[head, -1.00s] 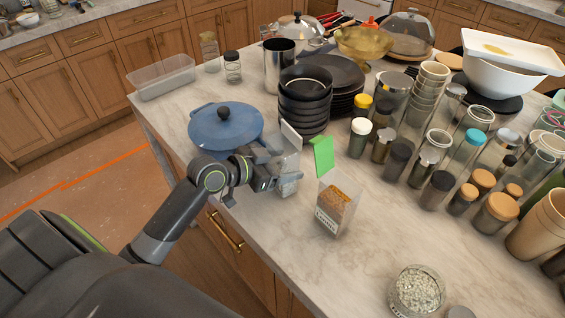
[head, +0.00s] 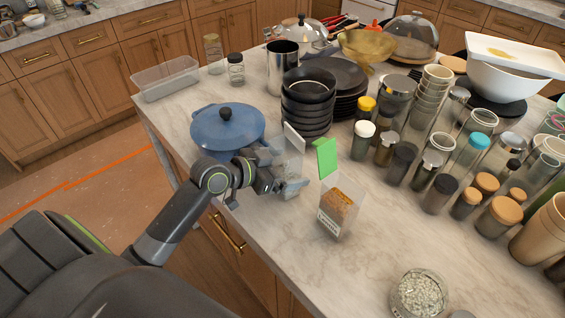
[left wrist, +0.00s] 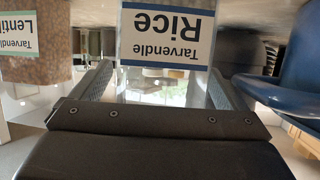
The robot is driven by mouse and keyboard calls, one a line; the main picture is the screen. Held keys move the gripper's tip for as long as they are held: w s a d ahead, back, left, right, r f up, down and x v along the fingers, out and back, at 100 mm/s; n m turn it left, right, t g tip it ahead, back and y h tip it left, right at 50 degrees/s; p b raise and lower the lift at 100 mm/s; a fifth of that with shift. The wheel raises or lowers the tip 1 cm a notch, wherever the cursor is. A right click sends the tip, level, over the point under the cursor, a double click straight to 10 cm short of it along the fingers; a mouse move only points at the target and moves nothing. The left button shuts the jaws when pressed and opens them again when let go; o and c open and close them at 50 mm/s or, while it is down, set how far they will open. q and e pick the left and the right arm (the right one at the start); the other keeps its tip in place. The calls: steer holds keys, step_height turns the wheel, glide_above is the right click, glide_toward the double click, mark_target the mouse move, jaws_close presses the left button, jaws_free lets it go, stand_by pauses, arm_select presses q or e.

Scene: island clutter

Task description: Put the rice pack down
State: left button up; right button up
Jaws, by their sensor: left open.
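The rice pack (head: 292,148) is a clear pack with a white top, standing upright on the marble counter beside the blue pot. My left gripper (head: 282,170) is at the pack, open, and hides part of it. In the left wrist view the pack's label (left wrist: 167,38), reading "Tarvendle Rice", appears upside down between and beyond the spread fingers (left wrist: 160,88). The pack looks clear and mostly empty; I cannot tell whether a finger touches it. My right gripper is not in view.
A lentil pack (head: 338,207) with a green top stands just right of the rice pack. The blue pot (head: 228,130) and stacked black bowls (head: 307,105) are close behind. Several jars crowd the right side. The counter (head: 285,225) in front is clear.

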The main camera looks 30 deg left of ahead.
arm_select(q)
steer(key=shift+s+a, duration=0.1)
steer(key=p+v, duration=0.3)
steer(key=v, duration=1.4)
steer(key=shift+r, duration=0.15)
stand_by(0.3)
